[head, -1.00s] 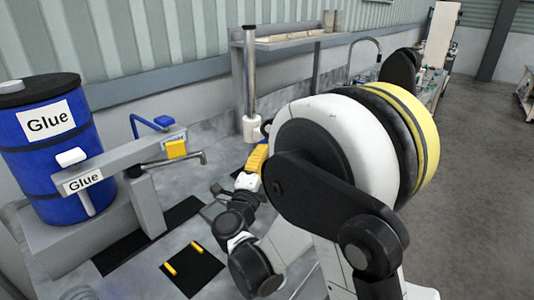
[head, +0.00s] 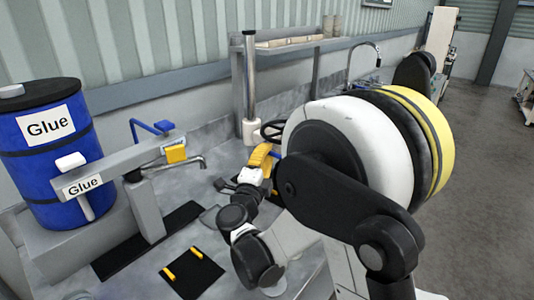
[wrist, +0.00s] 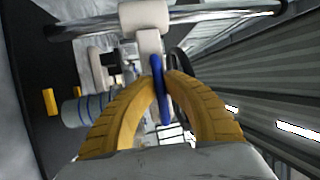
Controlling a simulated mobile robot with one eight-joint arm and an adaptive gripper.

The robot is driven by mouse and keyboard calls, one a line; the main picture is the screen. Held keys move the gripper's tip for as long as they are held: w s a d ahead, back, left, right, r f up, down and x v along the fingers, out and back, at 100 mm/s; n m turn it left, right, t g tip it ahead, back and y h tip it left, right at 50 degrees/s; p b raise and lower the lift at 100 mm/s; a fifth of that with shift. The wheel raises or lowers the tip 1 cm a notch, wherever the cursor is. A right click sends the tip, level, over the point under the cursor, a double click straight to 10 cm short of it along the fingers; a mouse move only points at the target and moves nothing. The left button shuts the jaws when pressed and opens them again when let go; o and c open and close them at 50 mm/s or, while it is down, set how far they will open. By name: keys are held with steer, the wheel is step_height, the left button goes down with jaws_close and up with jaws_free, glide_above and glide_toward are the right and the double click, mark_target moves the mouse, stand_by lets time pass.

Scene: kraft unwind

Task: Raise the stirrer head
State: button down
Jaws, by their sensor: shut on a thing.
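An upright metal post (head: 249,75) with a pale sleeve (head: 251,132) at its lower end stands behind my gripper in the head view; I cannot tell for sure whether it is part of the stirrer. A dark handwheel (head: 273,131) shows beside the sleeve, partly behind my arm. My gripper (wrist: 163,76) has its yellow fingers closed around a narrow blue ring-like handle (wrist: 160,98) in the wrist view. A pale bracket (wrist: 148,18) on a shiny bar (wrist: 210,17) sits just beyond the fingertips.
A blue glue drum (head: 45,165) and a grey glue dispenser arm (head: 120,167) stand at the left. A black mat (head: 193,273) with yellow bars lies on the bench in front. A shelf (head: 285,43) stands against the wall behind. Open floor (head: 485,150) lies at the right.

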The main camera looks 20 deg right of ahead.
step_height(320, 180, up, 14)
steer(key=p, duration=0.9)
steer(key=shift+r, duration=0.1)
steer(key=shift+w, duration=0.15)
steer(key=c, duration=1.8)
jaws_free()
steer(key=shift+r, duration=0.1)
steer(key=shift+o, duration=0.2)
steer(key=shift+s+a, duration=0.1)
steer(key=shift+s, duration=0.1)
steer(key=v, duration=1.2)
